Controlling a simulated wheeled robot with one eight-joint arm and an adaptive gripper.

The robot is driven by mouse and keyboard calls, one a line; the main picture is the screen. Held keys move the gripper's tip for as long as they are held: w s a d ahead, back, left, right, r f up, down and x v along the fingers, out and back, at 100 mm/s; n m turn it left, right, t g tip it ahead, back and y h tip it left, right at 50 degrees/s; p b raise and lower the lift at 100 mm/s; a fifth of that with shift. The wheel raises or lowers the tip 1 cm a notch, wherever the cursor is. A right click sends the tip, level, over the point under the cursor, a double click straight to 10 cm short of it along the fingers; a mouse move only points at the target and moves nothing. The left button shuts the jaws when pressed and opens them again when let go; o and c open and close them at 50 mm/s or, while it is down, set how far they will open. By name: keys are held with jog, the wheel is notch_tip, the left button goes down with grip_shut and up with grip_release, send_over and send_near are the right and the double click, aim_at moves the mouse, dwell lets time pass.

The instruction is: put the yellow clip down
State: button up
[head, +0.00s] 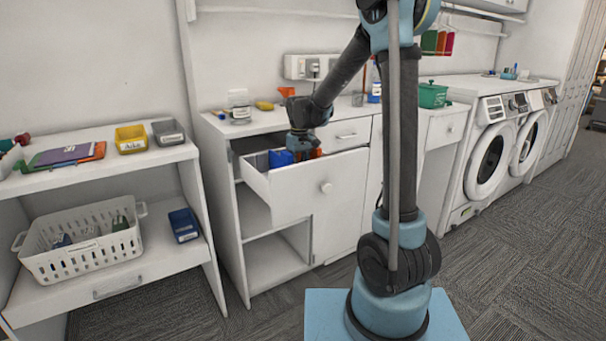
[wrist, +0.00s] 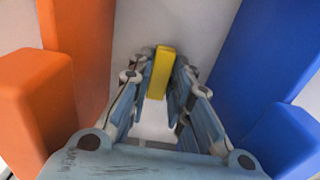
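The yellow clip (wrist: 162,68) shows in the wrist view as an upright yellow block between the two fingertips of my gripper (wrist: 161,82). The fingers close in on it from both sides and seem to touch it. Beneath it is a pale surface; I cannot tell whether the clip touches it. In the head view my gripper (head: 300,146) reaches down into the open white drawer (head: 305,190). The clip is hidden there.
In the wrist view an orange object (wrist: 82,50) stands left of my gripper and a blue one (wrist: 262,60) right, both close. In the head view the counter above holds a jar (head: 239,104) and a yellow item (head: 264,105). Shelves stand at left.

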jog(key=shift+o, duration=1.4)
notch_tip(320, 180, up, 12)
jog(key=shift+r, duration=0.1)
